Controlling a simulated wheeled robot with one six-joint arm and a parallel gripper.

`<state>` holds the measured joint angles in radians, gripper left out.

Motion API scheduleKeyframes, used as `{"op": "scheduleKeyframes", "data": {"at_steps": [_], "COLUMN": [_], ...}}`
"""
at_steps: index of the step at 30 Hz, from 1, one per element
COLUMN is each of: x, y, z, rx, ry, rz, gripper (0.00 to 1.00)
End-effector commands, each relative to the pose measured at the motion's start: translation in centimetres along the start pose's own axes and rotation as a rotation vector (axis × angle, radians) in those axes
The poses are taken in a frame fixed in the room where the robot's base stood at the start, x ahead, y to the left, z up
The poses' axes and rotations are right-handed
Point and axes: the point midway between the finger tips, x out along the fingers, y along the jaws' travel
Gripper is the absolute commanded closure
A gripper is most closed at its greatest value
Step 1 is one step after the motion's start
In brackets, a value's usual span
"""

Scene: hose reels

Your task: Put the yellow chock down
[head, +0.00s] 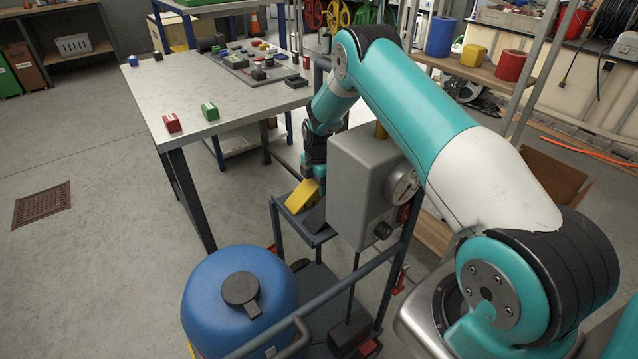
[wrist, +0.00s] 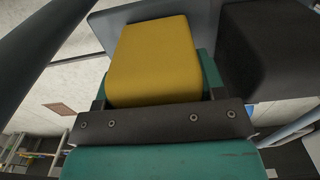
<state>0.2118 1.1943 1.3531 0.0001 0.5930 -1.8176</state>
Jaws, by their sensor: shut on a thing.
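The yellow chock (head: 301,197) is a wedge-shaped block. It is between the jaws of my gripper (head: 311,185), at the small grey shelf (head: 312,239) of a dark-framed cart. In the wrist view the yellow chock (wrist: 155,55) fills the space in front of my gripper (wrist: 157,92), which is shut on it. A dark block (head: 315,216) is right beside the chock on the shelf; in the wrist view this black block (wrist: 270,48) is to the right. I cannot tell whether the chock touches the shelf, as its underside is hidden.
A grey box with a gauge (head: 362,185) stands close right of my gripper. A blue tank (head: 238,300) is in front, near the cart's rails. A table (head: 150,88) at left holds red (head: 172,123) and green (head: 209,111) blocks. Open floor lies at far left.

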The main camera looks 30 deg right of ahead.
Motion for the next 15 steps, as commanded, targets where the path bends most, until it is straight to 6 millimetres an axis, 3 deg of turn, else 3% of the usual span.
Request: {"op": "scheduleKeyframes", "data": {"at_steps": [1, 2, 4, 15], "x": [0.26, 0.18, 0.15, -0.47], "y": [0.02, -0.02, -0.03, 0.00], "z": [0.04, 0.03, 0.05, 0.07], "rx": [0.000, 0.001, 0.001, 0.001], "ry": [0.000, 0.000, 0.000, 0.000], "rz": [0.001, 0.000, 0.000, 0.001], "gripper": [0.74, 0.29, 0.13, 0.11]}}
